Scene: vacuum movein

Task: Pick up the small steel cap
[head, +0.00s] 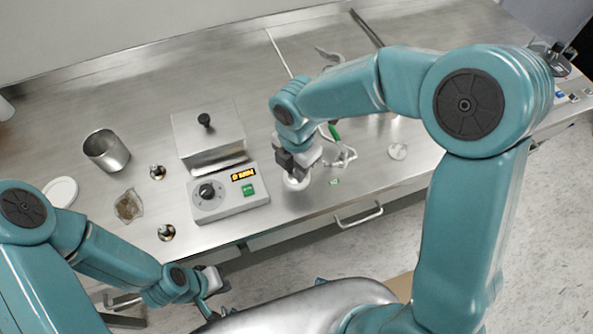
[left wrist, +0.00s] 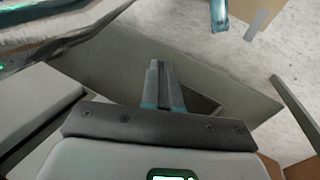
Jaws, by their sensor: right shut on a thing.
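My right gripper (head: 296,168) is over the steel bench, in front of the arm's forearm and right of the control box. It is shut on a small round pale piece (head: 296,183) at its tips; I cannot tell for sure that this is the small steel cap. Two small shiny steel parts with dark centres, one further back (head: 157,172) and one near the front edge (head: 166,232), stand left of the control box. My left gripper (head: 214,281) is low, off the bench's front edge. In the left wrist view its fingers (left wrist: 160,85) are together with nothing between them.
A control box (head: 232,193) with a knob and lit display stands before a lidded metal box (head: 208,135). A pale disc (head: 397,151) lies at right.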

